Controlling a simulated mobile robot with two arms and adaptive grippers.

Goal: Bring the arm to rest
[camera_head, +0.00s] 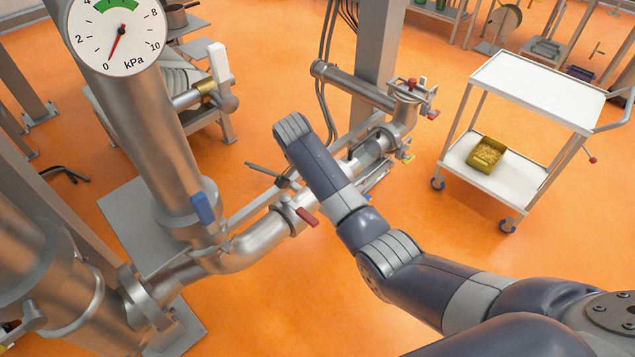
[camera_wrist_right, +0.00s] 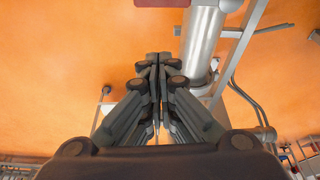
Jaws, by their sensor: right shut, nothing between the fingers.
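My right arm (camera_head: 395,250) comes in from the lower right in the head view and reaches up and left over the steel pipework. Its gripper is hidden in that view behind the arm's end. In the right wrist view my right gripper (camera_wrist_right: 158,60) is shut and empty, its fingertips together. Orange floor shows beyond the fingertips, and a steel pipe (camera_wrist_right: 203,40) runs just to their right. My left gripper is not in view.
The pipe run (camera_head: 250,240) carries a red-handled valve (camera_head: 307,216) and a blue handle (camera_head: 203,208) close to my arm. A pressure gauge (camera_head: 116,38) reads near zero. Orange floor between is clear.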

